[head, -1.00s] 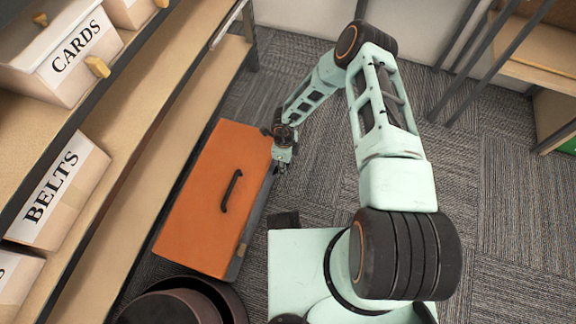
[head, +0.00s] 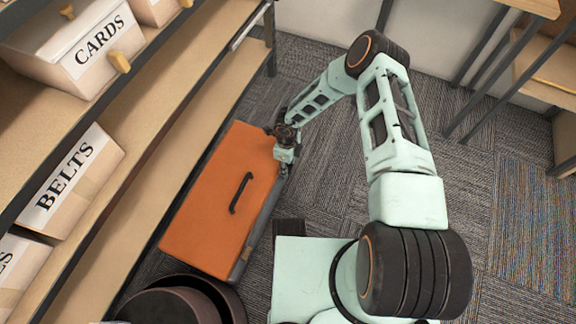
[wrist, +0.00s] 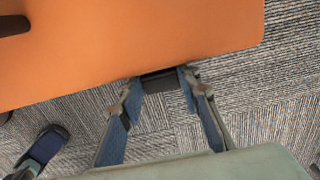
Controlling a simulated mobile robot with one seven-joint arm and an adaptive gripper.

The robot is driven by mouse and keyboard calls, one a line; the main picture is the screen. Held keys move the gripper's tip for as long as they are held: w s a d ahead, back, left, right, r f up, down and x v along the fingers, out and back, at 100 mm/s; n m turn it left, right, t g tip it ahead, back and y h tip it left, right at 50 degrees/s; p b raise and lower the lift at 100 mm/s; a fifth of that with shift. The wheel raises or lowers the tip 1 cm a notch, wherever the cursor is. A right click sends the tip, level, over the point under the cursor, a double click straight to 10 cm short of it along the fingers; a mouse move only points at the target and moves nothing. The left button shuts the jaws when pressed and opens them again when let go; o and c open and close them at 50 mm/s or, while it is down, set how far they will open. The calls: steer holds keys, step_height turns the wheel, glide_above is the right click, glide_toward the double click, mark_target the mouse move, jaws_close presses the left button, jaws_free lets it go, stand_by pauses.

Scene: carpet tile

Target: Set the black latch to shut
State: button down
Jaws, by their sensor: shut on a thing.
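An orange case (head: 209,217) with a black handle (head: 240,193) on its top lies on the carpet. In the wrist view the case (wrist: 120,45) fills the upper left. The black latch (wrist: 160,82) sits on the side of the case, just below the edge of the orange lid. My gripper (wrist: 158,80) is shut on the latch, one finger at each side of it. In the head view my gripper (head: 285,170) is at the case's right edge, and the latch is too small and covered to make out. I cannot tell how far the latch is turned.
Wooden shelving with boxes marked CARDS (head: 85,50) and BELTS (head: 68,185) stands left of the case. A dark round bin (head: 185,300) is at the case's near end. Open carpet (head: 330,205) lies to the right of the case.

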steer(key=shift+w+a+r, duration=0.15)
steer(key=shift+w+a, duration=0.1)
steer(key=shift+a, duration=0.15)
steer(key=c, duration=1.5)
jaws_free()
steer(key=shift+c, duration=0.2)
steer(key=shift+o, duration=0.7)
steer(key=shift+s+d, duration=0.1)
steer(key=shift+d, duration=0.1)
step_height(320, 180, up, 12)
